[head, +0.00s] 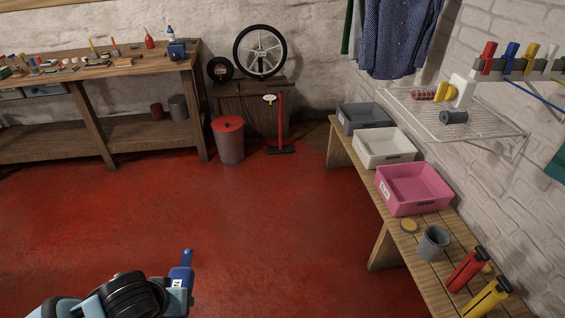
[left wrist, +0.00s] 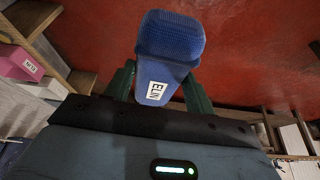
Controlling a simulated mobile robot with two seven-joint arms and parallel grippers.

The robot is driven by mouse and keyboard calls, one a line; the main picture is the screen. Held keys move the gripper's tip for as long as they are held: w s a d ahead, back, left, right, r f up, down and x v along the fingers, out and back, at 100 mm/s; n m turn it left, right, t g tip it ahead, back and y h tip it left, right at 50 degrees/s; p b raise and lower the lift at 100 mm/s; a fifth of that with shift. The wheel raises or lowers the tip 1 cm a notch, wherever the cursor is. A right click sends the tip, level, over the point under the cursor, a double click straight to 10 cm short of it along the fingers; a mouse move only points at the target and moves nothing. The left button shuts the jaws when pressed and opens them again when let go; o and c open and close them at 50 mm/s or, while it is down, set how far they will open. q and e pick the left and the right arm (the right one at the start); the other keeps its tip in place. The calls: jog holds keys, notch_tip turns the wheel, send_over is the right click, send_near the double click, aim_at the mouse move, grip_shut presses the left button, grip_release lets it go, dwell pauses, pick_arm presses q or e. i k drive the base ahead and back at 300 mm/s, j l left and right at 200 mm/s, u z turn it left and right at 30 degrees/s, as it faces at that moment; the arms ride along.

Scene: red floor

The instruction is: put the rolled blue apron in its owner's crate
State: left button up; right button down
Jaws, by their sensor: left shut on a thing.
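The rolled blue apron (left wrist: 168,40) is held between the two dark green fingers of my left gripper (left wrist: 158,88). It carries a white tag whose letters seem to begin with "EL". In the head view the apron (head: 187,262) stands up from my left gripper (head: 178,290) at the bottom left, over the red floor. Three crates stand in a row on the bench at right: grey (head: 350,126), white (head: 372,158) and pink (head: 405,205). Each has a small name tag, too small to read surely. The pink crate (left wrist: 14,64) also shows in the left wrist view. My right gripper is out of view.
The slatted wooden bench (head: 405,238) also holds a grey cup (head: 434,243) and red (head: 467,270) and yellow (head: 487,298) tools near the front. A wire shelf (head: 480,125) and a hanging blue shirt (head: 395,35) are above the crates. The middle red floor is clear.

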aim_at(405, 190)
jog(key=i, duration=2.35)
jog(key=i+z, duration=0.3)
jog(key=k+z, duration=0.1)
jog(key=z, duration=2.45)
jog(key=i+z, duration=0.1)
jog(key=z, duration=0.35)
jog(key=i, duration=0.4)
